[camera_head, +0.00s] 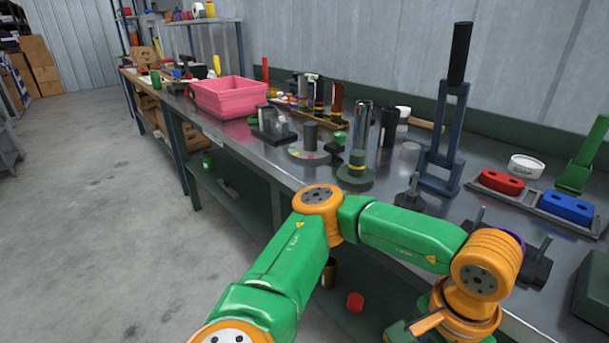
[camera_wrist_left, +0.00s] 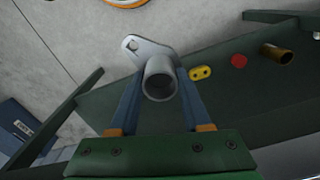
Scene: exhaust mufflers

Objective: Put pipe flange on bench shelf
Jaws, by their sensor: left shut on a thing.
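The pipe flange (camera_wrist_left: 150,56) is a grey metal plate with a bolt hole and a short round tube. In the left wrist view it sits between the blue fingers of my left gripper (camera_wrist_left: 160,84), which is shut on it. The tube's open end faces the camera. The green lower bench shelf (camera_wrist_left: 120,104) spreads behind and to the right of the flange in that view; I cannot tell the gap between them. In the head view the bench shelf (camera_head: 236,207) runs under the metal top, partly behind my left arm. The flange and my right gripper are not visible there.
On the shelf are a yellow two-holed part (camera_wrist_left: 201,73), a red part (camera_wrist_left: 239,61) and a brass cylinder (camera_wrist_left: 277,52). The bench top (camera_head: 240,140) above carries a pink bin (camera_head: 230,98), a tall blue press (camera_head: 445,140) and several metal parts. Bench legs stand at the shelf's front edge.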

